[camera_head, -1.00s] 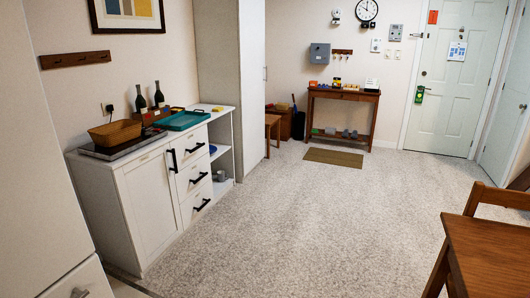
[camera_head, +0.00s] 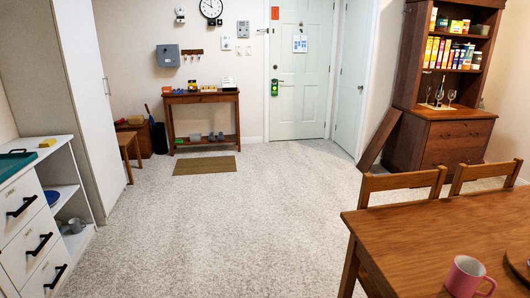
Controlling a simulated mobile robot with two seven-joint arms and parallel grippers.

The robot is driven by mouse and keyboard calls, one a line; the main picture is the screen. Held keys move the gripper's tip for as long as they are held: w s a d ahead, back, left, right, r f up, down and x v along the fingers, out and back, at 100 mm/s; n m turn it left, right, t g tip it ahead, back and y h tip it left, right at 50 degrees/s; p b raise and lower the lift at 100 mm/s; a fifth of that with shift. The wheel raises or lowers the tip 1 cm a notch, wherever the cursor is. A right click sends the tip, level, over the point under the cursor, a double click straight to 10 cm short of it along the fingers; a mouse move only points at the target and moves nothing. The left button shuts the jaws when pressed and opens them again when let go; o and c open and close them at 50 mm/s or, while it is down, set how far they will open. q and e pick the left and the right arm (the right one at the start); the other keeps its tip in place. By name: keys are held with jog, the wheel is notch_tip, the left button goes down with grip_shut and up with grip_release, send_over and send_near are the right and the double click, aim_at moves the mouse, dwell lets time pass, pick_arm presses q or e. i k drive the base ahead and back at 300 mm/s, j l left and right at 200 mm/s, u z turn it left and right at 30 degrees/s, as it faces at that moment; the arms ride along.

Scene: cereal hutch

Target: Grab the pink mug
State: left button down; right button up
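The pink mug (camera_head: 466,278) stands upright on the wooden dining table (camera_head: 425,225), near the bottom right of the head view. Its handle points to the right, and its lower part is near the bottom edge of the picture. Neither of my grippers is in view, so their distance from the mug does not show.
Chairs (camera_head: 402,182) stand at the table's far side. A wooden hutch (camera_head: 440,135) with cereal boxes and glasses stands at the back right. A white cabinet (camera_head: 35,225) is at the left. The carpet (camera_head: 220,230) between cabinet and table is clear.

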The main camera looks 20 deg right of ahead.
aim_at(466, 274)
jog(key=i+z, duration=0.2)
jog(key=z, duration=0.25)
jog(key=i+j+z, duration=0.1)
jog(key=i+z, duration=0.15)
jog(key=z, duration=0.15)
jog(key=i+j+z, duration=0.15)
jog(key=z, duration=0.3)
